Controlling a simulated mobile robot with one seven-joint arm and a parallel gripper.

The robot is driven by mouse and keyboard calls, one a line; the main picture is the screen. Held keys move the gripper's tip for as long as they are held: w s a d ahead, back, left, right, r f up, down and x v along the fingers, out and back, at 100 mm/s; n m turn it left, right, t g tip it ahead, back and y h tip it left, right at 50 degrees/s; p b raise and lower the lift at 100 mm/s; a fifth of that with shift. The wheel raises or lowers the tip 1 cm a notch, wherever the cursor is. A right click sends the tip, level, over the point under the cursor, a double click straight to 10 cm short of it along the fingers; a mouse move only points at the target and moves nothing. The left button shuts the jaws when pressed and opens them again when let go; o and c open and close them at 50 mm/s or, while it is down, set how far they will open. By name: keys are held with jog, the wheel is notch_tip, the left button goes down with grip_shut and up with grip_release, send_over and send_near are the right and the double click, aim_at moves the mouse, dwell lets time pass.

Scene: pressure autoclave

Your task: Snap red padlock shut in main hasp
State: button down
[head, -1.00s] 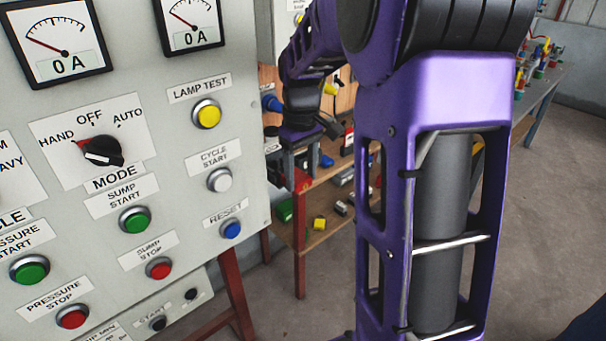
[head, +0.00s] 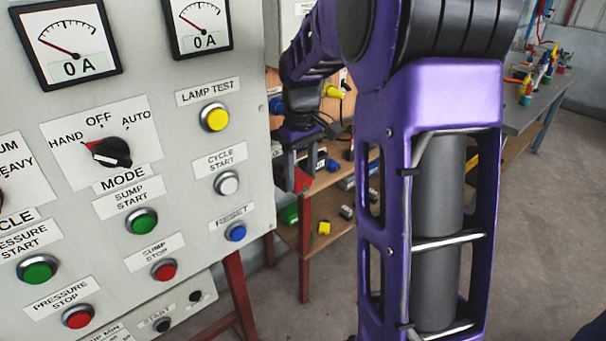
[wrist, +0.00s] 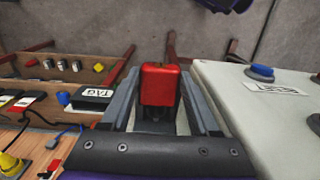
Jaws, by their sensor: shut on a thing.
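The red padlock (wrist: 160,86) is between the grey fingers of my gripper (wrist: 160,100) in the wrist view. My gripper is shut on it, with its red body facing the camera. Its shackle cannot be made out. In the head view, my gripper (head: 290,165) hangs below the wrist, just right of the control panel's edge, with a red patch of the padlock (head: 302,180) showing at the fingers. The main hasp is not seen in either view.
The control panel (head: 245,70) with knobs and buttons fills the left of the head view. Wooden shelves (head: 325,210) with small parts stand behind my gripper. A bench (head: 540,110) stands at the right. Open floor (head: 545,240) lies at the lower right.

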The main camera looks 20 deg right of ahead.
jog(key=shift+w, duration=0.1)
jog(key=shift+c, duration=0.2)
grip_release()
